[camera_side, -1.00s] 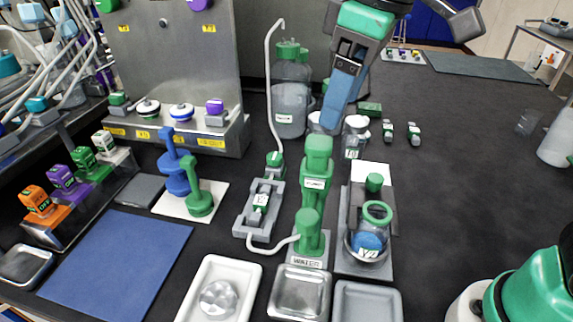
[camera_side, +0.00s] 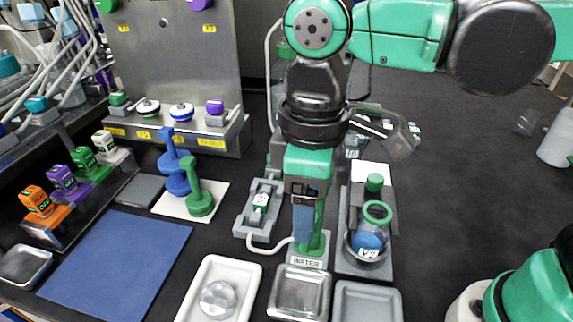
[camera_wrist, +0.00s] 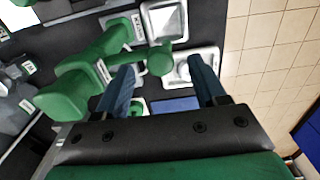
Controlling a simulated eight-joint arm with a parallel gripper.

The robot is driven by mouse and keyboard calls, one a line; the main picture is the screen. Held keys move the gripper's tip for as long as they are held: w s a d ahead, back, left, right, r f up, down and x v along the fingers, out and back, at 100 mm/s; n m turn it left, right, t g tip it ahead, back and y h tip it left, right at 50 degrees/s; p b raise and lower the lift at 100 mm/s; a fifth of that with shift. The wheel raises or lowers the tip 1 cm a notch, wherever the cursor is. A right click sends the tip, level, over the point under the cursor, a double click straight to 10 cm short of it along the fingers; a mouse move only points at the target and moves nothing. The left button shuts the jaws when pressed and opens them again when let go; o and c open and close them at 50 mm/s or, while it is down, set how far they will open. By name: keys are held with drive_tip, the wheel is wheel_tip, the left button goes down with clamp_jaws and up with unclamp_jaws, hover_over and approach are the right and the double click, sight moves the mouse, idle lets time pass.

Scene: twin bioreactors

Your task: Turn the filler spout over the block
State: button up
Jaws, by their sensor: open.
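The green filler marked WATER stands in the middle of the side view, its base (camera_side: 320,246) showing behind my gripper (camera_side: 305,215). Its upper part is mostly hidden there by my arm. In the wrist view the green filler (camera_wrist: 85,88) lies at the left, with a round green end (camera_wrist: 159,60) between and beyond the blue fingers of my gripper (camera_wrist: 165,80). The fingers are apart; I cannot tell whether either touches the filler. The grey block (camera_side: 375,268) stands right of the filler, with a green-ringed flask (camera_side: 377,213) with blue in it, labelled Y2.
A white tray with a round dish (camera_side: 192,300) and metal trays (camera_side: 300,293) lie in front of the filler. A grey hose fixture (camera_side: 246,218) is on its left. A blue mat (camera_side: 120,262) lies further left, beside a blue-and-green stand (camera_side: 199,200).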

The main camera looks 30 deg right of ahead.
drive_tip(key=shift+f, duration=0.7)
clamp_jaws()
idle(1.0)
